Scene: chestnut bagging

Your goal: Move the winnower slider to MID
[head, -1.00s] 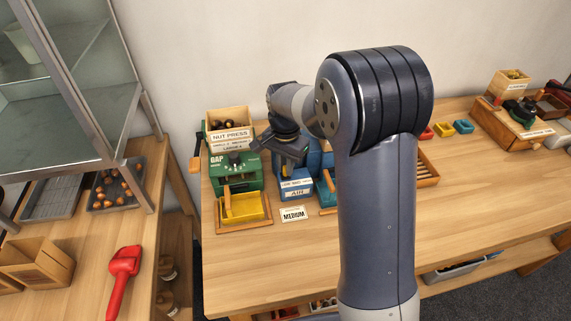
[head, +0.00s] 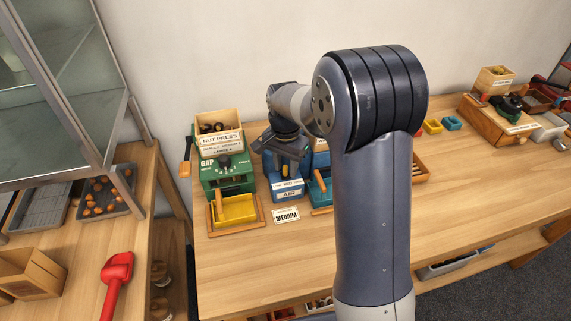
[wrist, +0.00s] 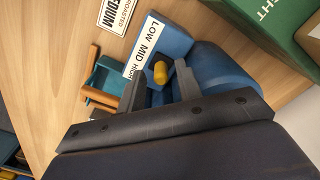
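The blue winnower (head: 287,183) stands on the bench in the head view, with a white AIR label on its front. In the wrist view the winnower (wrist: 178,42) shows a white strip reading LOW, MID, HIGH (wrist: 146,50). Its yellow slider knob (wrist: 161,75) sits beside the strip's lower half, toward the HIGH end; the exact setting is hard to tell. My gripper (wrist: 160,67) is open, with one finger on each side of the knob; contact is not clear. In the head view my gripper (head: 284,150) is above the winnower and hides its top.
A green nut press (head: 228,172) with a yellow tray (head: 235,208) stands close on the left. A teal tray (head: 319,187) is close on the right. A MEDIUM card (head: 286,215) lies in front. The bench front (head: 270,265) is clear. A red scoop (head: 117,270) lies on the left table.

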